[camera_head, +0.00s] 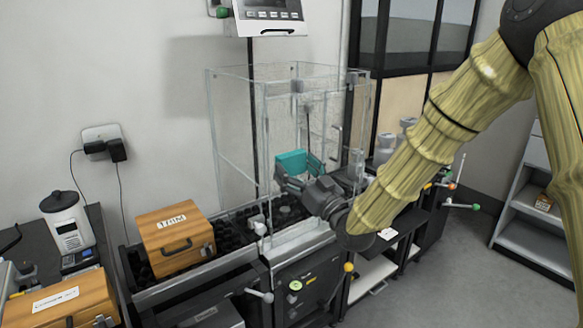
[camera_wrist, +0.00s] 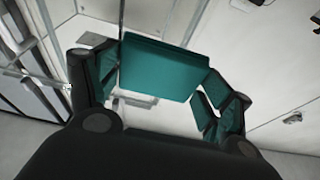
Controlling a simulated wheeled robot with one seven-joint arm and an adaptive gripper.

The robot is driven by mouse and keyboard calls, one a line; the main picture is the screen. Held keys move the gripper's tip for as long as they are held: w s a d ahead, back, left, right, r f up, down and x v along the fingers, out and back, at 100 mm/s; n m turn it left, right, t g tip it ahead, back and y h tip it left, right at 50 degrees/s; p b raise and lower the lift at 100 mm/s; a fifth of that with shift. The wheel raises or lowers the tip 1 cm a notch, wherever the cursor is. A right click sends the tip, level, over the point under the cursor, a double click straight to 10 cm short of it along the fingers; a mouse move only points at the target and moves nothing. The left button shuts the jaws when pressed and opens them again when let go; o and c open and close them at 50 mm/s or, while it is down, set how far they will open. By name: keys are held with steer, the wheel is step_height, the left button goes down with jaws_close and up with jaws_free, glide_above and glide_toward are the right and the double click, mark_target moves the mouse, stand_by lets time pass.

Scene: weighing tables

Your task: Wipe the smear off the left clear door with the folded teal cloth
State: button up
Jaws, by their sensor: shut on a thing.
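The folded teal cloth (camera_head: 291,160) is held in my gripper (camera_head: 300,176), inside the outline of the clear enclosure in the head view. In the wrist view the cloth (camera_wrist: 158,66) is a flat rectangle between the two dark fingers of my gripper (camera_wrist: 160,80). The clear enclosure (camera_head: 232,72) has thin pale frames and see-through panels. A clear panel (camera_head: 266,120) stands at its front left; I cannot tell whether it is the left door. I cannot make out the smear. Whether the cloth touches any panel is unclear.
Below the enclosure is a dark bench (camera_head: 235,262). A wooden box (camera_head: 175,236) with a handle sits to its left, and a white-and-black device (camera_head: 67,222) stands farther left. A display unit (camera_head: 268,16) hangs above. Open floor (camera_head: 455,262) lies at right.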

steer(key=shift+s+d, duration=0.3)
steer(key=shift+s, duration=0.05)
steer(key=shift+s+d, duration=0.1)
steer(key=shift+s+d, duration=0.8)
steer(key=shift+s, duration=0.3)
